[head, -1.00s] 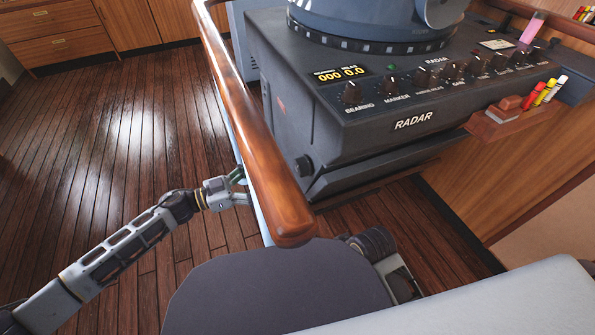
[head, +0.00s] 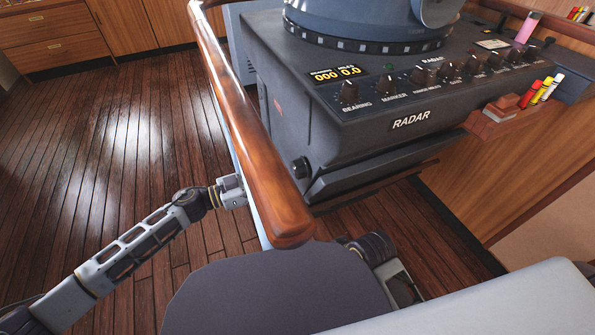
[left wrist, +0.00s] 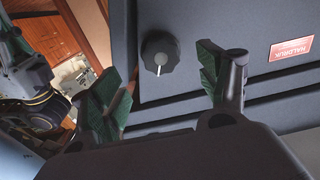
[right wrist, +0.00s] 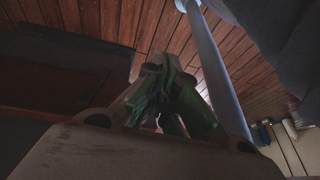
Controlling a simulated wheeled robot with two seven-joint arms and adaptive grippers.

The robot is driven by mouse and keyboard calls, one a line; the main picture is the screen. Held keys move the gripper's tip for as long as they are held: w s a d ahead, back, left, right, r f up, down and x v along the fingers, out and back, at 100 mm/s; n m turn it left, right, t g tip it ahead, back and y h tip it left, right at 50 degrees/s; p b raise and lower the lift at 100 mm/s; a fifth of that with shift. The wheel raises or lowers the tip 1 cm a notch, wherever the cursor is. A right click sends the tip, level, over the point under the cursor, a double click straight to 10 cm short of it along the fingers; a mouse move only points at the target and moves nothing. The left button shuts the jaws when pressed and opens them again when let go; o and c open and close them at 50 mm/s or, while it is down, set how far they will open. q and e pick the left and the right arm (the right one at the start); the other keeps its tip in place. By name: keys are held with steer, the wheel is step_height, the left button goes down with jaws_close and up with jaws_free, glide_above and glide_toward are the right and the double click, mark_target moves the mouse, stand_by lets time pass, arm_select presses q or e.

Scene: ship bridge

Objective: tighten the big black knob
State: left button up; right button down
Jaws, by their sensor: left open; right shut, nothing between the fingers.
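The big black knob (head: 300,167) sits on the left side face of the radar console (head: 340,100), low down. In the left wrist view the knob (left wrist: 160,53) is round and ridged with a white pointer line. My left gripper (left wrist: 160,85) is open, and the knob shows between its green-padded fingers, apparently apart from them. In the head view my left arm reaches the wooden handrail, which hides the fingers. My right gripper (right wrist: 175,95) is shut and empty, with its green fingertips together. In the head view only part of my right arm shows below the console.
A wooden handrail (head: 250,130) runs between my left arm and the console. Smaller knobs (head: 348,92) line the console top. A wooden holder with markers (head: 500,108) stands at the right. A dark rounded seat-like surface (head: 275,290) is in front.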

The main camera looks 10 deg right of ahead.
mark_target(294, 171)
arm_select(q)
steer(key=d+b, duration=0.1)
steer(key=d, duration=0.2)
steer(key=w+d, duration=0.1)
steer(key=d, duration=0.2)
steer(key=shift+w+d+b, duration=0.15)
steer(key=shift+d+b, duration=0.2)
steer(key=shift+d, duration=0.05)
steer(key=shift+w+d, duration=0.1)
steer(key=shift+d, duration=0.25)
steer(key=shift+w+d, duration=0.1)
steer(key=shift+d, duration=0.6)
arm_select(e)
step_height(294, 171, down, 6)
steer(key=a, duration=0.1)
steer(key=shift+w+a+t+y, duration=0.15)
steer(key=shift+a+t+y, duration=0.1)
steer(key=shift+t+y, duration=0.15)
steer(key=shift+w, duration=0.1)
arm_select(q)
steer(key=c, duration=0.8)
steer(key=shift+c, duration=0.2)
arm_select(e)
steer(key=shift+r, duration=0.1)
steer(key=shift+r, duration=0.15)
